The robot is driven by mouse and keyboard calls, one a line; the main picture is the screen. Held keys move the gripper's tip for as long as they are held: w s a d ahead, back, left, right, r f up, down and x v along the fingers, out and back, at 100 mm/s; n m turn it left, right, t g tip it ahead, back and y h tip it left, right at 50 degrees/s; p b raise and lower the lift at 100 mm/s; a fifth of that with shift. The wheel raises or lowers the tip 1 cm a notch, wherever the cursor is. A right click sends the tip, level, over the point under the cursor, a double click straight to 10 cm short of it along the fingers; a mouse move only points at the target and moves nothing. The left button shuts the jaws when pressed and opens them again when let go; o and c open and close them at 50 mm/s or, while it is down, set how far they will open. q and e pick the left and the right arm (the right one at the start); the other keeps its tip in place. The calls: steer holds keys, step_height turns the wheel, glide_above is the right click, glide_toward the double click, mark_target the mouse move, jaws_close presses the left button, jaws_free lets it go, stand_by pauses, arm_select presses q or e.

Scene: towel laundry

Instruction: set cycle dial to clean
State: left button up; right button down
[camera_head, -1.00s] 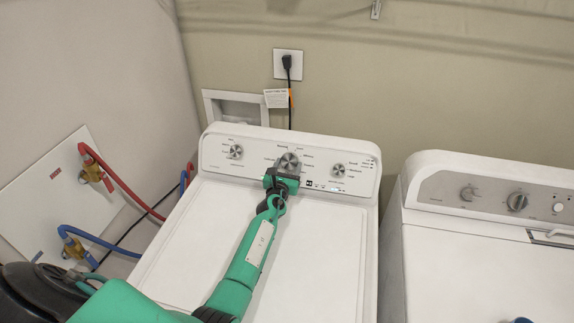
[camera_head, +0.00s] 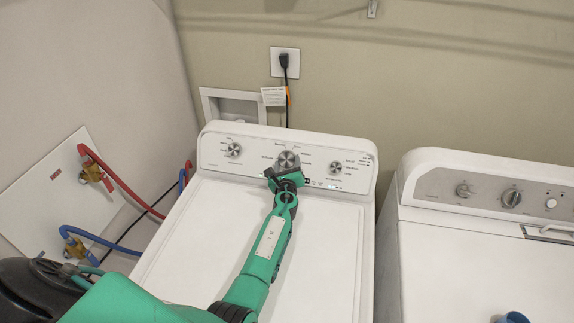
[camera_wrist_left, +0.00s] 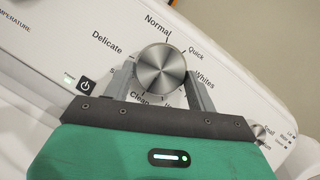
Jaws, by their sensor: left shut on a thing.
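The cycle dial (camera_head: 287,159) is the large round silver knob in the middle of the washer's control panel. In the left wrist view the dial (camera_wrist_left: 160,70) has labels around it: Delicate, Normal, Quick, Whites and, at the lower left, a partly covered Clean label (camera_wrist_left: 139,98). My left gripper (camera_wrist_left: 161,80) has one finger on each side of the dial and is shut on it. It also shows in the head view, at the panel and tilted. The dial's pointer mark is too small to tell. My right gripper is not in view.
Two smaller knobs, left (camera_head: 233,149) and right (camera_head: 336,170), flank the dial on the white washer (camera_head: 180,245). A power button (camera_wrist_left: 85,86) lies left of the gripper. A second machine (camera_head: 470,240) stands to the right. Red and blue hoses (camera_head: 120,185) run at the left.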

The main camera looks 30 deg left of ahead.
arm_select(q)
steer(key=o, duration=1)
steer(key=shift+s+d+p, duration=0.15)
steer(key=shift+s+p, duration=0.15)
steer(key=shift+s, duration=0.1)
steer(key=p+v, duration=0.3)
steer(key=v, duration=1)
steer(key=shift+r, duration=0.1)
